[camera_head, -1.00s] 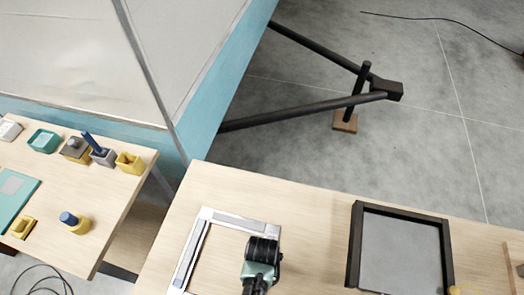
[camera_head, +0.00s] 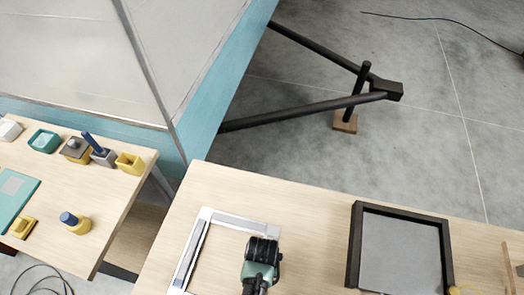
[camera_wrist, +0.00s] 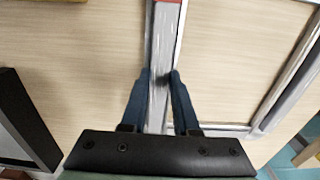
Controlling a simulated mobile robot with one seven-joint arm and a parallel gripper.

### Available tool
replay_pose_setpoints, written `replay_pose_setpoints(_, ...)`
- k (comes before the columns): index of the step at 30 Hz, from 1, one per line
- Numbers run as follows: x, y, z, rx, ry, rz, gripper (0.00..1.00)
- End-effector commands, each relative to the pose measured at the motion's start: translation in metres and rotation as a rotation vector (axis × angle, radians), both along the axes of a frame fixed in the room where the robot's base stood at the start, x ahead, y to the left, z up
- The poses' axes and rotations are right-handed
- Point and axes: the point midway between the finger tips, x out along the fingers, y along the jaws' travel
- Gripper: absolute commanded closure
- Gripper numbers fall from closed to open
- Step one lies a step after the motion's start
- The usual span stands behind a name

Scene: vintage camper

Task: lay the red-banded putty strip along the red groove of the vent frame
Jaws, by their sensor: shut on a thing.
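The silvery vent frame (camera_head: 190,252) lies on the near table, partly cut off by the bottom edge in the head view. My gripper (camera_head: 262,270) is over its right side. In the wrist view my gripper's dark blue fingers (camera_wrist: 163,80) are shut on a long grey putty strip (camera_wrist: 165,50) that runs along one bar of the frame (camera_wrist: 183,25). A red patch shows at the strip's far end; I cannot tell whether it is the strip's band or the groove's mark. The groove is mostly hidden, and I cannot tell whether the strip is seated in it.
A dark-rimmed grey tray (camera_head: 355,240) stands to the right on the same table (camera_head: 315,205), with bare wood between. A second table (camera_head: 115,215) at left holds a teal tray (camera_head: 44,140), a yellow holder (camera_head: 130,162) and other small items.

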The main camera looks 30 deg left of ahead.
Motion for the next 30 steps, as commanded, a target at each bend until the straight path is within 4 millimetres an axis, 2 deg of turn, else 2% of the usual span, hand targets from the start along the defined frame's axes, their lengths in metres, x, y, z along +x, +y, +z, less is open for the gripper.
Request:
replay_pose_setpoints(22,0.0002,0.0001,-0.0082,0.0,0.0,0.0,1.0)
replay_pose_setpoints(23,0.0002,0.0001,-0.0082,0.0,0.0,0.0,0.68)
replay_pose_setpoints(28,0.0001,0.0,-0.0082,0.0,0.0,0.0,0.37)
replay_pose_setpoints(30,0.0001,0.0,-0.0082,0.0,0.0,0.0,0.36)
